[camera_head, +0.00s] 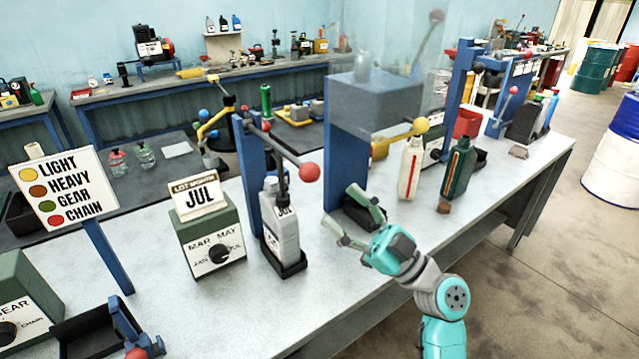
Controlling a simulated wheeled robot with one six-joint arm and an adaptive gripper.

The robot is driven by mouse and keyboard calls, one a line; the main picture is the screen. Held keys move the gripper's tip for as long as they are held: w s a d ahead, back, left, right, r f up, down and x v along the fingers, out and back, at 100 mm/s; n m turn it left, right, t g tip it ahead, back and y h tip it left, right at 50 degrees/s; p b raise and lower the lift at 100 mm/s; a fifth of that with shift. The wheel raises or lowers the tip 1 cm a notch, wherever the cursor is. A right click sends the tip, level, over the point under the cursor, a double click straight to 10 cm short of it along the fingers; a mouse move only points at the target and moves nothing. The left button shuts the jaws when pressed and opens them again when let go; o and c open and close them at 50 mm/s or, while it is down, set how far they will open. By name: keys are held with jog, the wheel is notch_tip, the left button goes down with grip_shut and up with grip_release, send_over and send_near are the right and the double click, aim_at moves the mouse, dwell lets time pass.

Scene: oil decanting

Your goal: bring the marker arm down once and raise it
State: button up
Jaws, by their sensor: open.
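The marker arm (285,147) is a grey lever with a red ball knob (308,172), hinged on a blue post (249,160). It slopes down toward the knob. A dark rod under it reaches down to the grey bottle (283,240); whether they touch is unclear. The bottle stands upright in a black holder (290,270) and shows a JUL mark. The green dial box (208,238) beside it carries a JUL card (200,200). My gripper (340,205) is open and empty, right of the bottle and below and right of the knob, apart from both.
A blue stand with a clear tank (370,100) and a yellow-knobbed lever (419,126) rises behind my gripper. A white bottle (409,168) and a dark green bottle (457,170) stand to its right. A colour-list sign (67,188) stands left. The table's front is mostly clear.

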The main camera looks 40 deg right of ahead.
aim_at(309, 172)
jog(key=d+r+m+g+h, duration=0.25)
jog(key=d+r+g, duration=0.2)
jog(key=g, duration=0.25)
jog(key=shift+m+y, duration=0.25)
jog(key=shift+y, duration=0.1)
jog(key=x, duration=1)
jog(key=shift+w+a+f, duration=0.2)
jog(key=shift+f, duration=0.15)
grip_shut()
